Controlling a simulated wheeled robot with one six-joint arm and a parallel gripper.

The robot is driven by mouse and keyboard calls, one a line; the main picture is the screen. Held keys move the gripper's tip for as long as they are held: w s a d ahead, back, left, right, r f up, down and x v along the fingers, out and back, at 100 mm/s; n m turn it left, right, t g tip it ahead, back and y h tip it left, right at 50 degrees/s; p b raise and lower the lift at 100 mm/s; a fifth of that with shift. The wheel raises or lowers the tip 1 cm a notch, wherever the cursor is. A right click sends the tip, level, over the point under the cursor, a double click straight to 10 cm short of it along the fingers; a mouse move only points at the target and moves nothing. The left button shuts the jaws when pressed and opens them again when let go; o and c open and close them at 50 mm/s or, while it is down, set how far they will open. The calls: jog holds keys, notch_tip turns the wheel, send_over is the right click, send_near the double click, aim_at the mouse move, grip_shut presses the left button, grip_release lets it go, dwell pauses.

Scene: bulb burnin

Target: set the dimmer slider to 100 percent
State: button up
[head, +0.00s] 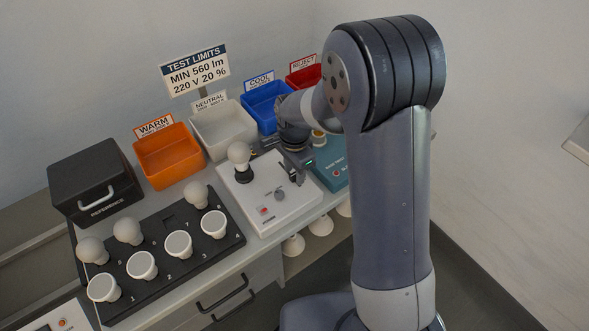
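The white test box (292,211) stands on the bench with a white bulb (239,156) upright in its black socket. A round grey knob (279,193) and a red button (264,210) show on its top. My gripper (291,179) points down at the right part of this box, by its edge. The dimmer slider cannot be made out clearly; it may be hidden behind or under my gripper. Its setting cannot be read. The fingers are dark and small here, so I cannot tell whether they are open, shut or touching anything.
A teal device (333,175) stands right of the test box. Orange (170,158), white (224,131), blue (264,107) and red (305,79) bins line the back. A black numbered tray (205,247) holds several bulbs at the left front. A black reference box (95,182) stands at the far left.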

jog(key=shift+f, duration=0.2)
grip_shut()
dwell(0.3)
